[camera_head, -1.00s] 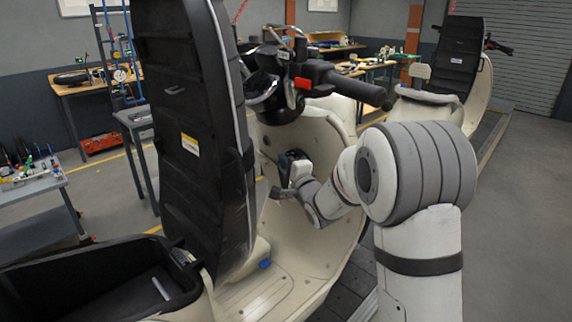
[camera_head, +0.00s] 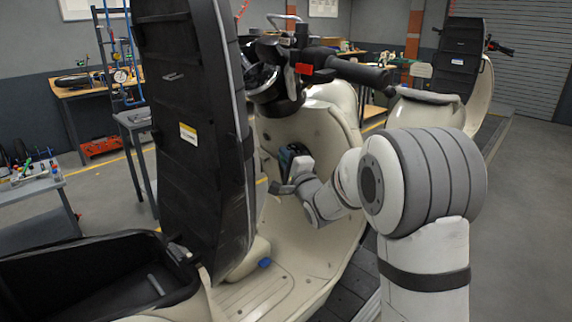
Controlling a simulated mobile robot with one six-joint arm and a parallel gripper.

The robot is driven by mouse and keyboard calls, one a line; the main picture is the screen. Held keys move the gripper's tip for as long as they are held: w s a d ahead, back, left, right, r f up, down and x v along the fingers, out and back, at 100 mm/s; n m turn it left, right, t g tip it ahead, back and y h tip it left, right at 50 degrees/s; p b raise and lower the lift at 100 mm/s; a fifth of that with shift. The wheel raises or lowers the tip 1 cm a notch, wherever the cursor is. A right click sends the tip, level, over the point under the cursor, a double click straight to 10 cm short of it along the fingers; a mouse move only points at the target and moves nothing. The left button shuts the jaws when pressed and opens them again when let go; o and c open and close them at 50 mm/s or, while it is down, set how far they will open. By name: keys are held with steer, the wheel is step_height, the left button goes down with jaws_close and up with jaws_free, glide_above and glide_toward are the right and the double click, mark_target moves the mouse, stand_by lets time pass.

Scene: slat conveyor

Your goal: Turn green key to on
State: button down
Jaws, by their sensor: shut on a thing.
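My gripper (camera_head: 281,187) is at the inner side of the cream front shield (camera_head: 325,128) of the near scooter, below the handlebar. Its jaws are small and partly hidden in this view. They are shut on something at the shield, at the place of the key. The green key itself cannot be made out; my gripper and wrist cover that spot. Whether the key is turned to on cannot be seen.
The scooter's raised black seat (camera_head: 190,130) stands close to the left of my gripper. The handlebar (camera_head: 345,72) is above. The cream footboard (camera_head: 265,295) is below. A second scooter (camera_head: 440,105) stands behind on the conveyor.

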steer(key=shift+f+m+t+b, duration=0.25)
steer(key=shift+m+t+b, duration=0.25)
steer(key=shift+b, duration=1.5)
steer(key=shift+r, duration=0.2)
steer(key=shift+f+t+b, duration=0.15)
steer(key=shift+t+b, duration=0.45)
steer(key=shift+b, duration=1.1)
steer(key=m+t+h+b, duration=0.1)
steer(key=b, duration=0.4)
steer(key=shift+m+t, duration=0.3)
steer(key=shift+t, duration=0.1)
steer(key=shift+r+b, duration=0.25)
steer(key=shift+b, duration=0.45)
steer(key=shift+f+m+t+b, duration=0.15)
steer(key=shift+m+t+b, duration=0.25)
steer(key=shift+b, duration=0.35)
steer(key=m+t+h+b, duration=0.1)
steer(key=b, duration=0.3)
steer(key=shift+t, duration=0.3)
steer(key=c, duration=1.5)
jaws_free()
steer(key=shift+r+m, duration=0.25)
steer(key=shift+m, duration=0.05)
steer(key=shift+o, duration=0.2)
